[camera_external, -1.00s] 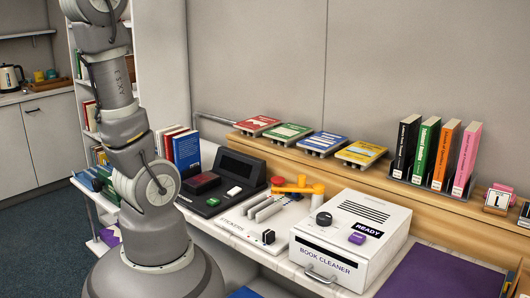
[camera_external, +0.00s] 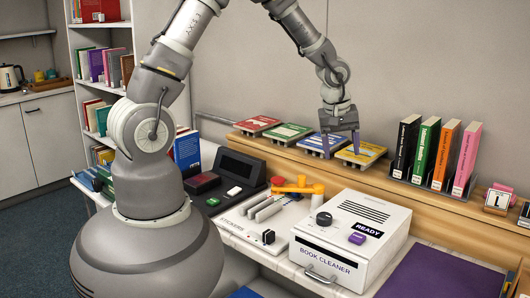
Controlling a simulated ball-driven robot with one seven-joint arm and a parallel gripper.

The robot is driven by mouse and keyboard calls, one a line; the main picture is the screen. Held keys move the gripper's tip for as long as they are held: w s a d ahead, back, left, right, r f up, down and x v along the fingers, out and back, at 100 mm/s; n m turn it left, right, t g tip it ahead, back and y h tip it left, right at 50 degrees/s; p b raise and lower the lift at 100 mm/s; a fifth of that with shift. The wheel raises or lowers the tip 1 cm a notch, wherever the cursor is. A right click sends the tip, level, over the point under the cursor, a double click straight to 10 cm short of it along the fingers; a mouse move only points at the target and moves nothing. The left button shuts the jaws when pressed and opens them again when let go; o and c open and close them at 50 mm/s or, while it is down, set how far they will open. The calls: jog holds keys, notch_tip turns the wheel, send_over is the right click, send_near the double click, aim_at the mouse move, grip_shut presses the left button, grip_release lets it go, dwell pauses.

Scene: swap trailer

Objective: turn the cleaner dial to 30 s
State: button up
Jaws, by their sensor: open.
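The book cleaner (camera_external: 345,240) is a white box on the counter, with "BOOK CLEANER" on its front and a dark "READY" display. Its dial (camera_external: 324,219) is a round black knob at the left of the sloped panel; its setting is too small to read. A purple button (camera_external: 357,238) sits to the right of the dial. My gripper (camera_external: 341,150) points down with its fingers apart and empty. In the picture it is above and behind the cleaner, in front of the blue and yellow books, and apart from the dial.
Flat books, including a yellow one (camera_external: 361,153), lie on the wooden ledge. Upright books (camera_external: 435,152) stand right of them. A sticker station (camera_external: 265,215) with an orange-yellow lever (camera_external: 298,186) is left of the cleaner. A purple mat (camera_external: 440,275) lies right.

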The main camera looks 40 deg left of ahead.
aim_at(325, 215)
jog(key=s+f+g, duration=0.1)
jog(key=s+f, duration=0.1)
jog(key=s+d+f+n+p, duration=0.1)
jog(key=s+f, duration=0.2)
jog(key=s+f+g, duration=0.1)
jog(key=s+f, duration=0.1)
jog(key=s, duration=0.1)
jog(key=shift+s+d+f+n+g+y, duration=0.2)
jog(key=shift+d+f+n+g+y, duration=0.1)
notch_tip(325, 215, down, 8)
jog(key=shift+r+b, duration=0.2)
jog(key=shift+b, duration=0.35)
jog(key=c, duration=1.1)
jog(key=shift+o, duration=0.2)
